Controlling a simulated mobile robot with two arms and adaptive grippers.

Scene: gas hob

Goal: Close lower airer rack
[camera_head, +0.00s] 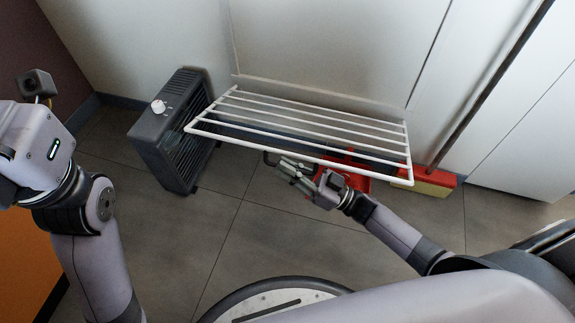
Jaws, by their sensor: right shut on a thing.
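The lower airer rack (300,121) is a white wire frame with several long bars. It stands out from the white wall panel, folded down and close to level, above the floor. My right gripper (281,163) is at the rack's front bar, near the middle, reaching it from below and in front. It is shut on the rack there; the exact contact is small and hard to see. My left arm (85,210) is at the left edge, away from the rack, and its gripper does not show clearly.
A dark grey heater (172,135) with a white knob stands on the floor left of the rack, close to its left corner. A red dustpan (345,176) lies beneath the rack. A red and yellow broom head (432,181) with a long handle leans at right. Open tiled floor lies in front.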

